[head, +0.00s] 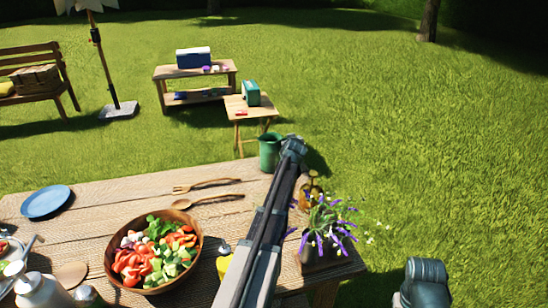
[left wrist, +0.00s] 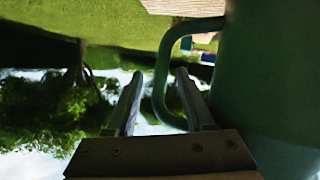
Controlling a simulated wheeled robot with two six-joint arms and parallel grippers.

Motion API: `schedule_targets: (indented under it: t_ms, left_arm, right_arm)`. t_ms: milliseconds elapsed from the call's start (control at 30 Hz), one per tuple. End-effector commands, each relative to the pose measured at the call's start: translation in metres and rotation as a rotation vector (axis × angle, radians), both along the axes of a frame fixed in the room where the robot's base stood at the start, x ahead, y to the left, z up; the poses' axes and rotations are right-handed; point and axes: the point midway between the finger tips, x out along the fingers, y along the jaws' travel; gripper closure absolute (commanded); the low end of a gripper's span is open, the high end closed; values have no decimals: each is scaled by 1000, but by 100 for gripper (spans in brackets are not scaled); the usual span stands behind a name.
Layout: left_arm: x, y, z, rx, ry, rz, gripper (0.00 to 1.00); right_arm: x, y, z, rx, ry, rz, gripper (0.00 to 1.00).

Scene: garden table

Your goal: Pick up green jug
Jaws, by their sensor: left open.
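The green jug (head: 269,153) stands upright near the far edge of the wooden table. My left gripper (head: 293,143) is just right of it in the head view, with the arm reaching over the table and hiding part of the jug's right side. In the left wrist view the jug's body (left wrist: 268,75) fills the right side, and its curved handle (left wrist: 162,78) passes between the two fingers. My left gripper (left wrist: 160,73) is open, with the fingers on either side of the handle; I cannot tell whether either touches it.
The table (head: 110,205) holds a salad bowl (head: 153,252), wooden utensils (head: 207,200), a blue plate (head: 46,202) and a lavender planter (head: 323,245). An amber bottle (head: 311,190) stands close right of my left arm. Lawn lies beyond.

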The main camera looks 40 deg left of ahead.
Motion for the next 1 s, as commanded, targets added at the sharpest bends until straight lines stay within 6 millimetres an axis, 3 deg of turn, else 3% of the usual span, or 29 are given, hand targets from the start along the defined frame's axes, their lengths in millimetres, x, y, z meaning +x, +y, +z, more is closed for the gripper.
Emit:
schedule_targets:
  t_ms: [67, 300, 367, 1000]
  left_arm:
    - [-1, 0, 0, 0, 0, 0, 49]
    - [-1, 0, 0, 0, 0, 0, 92]
    - [-1, 0, 0, 0, 0, 0, 100]
    - [-1, 0, 1, 1, 0, 0, 100]
  right_arm:
    - [0, 0, 0, 0, 0, 0, 50]
    - [0, 0, 0, 0, 0, 0, 50]
    - [0, 0, 1, 0, 0, 0, 50]
    - [0, 0, 1, 0, 0, 0, 50]
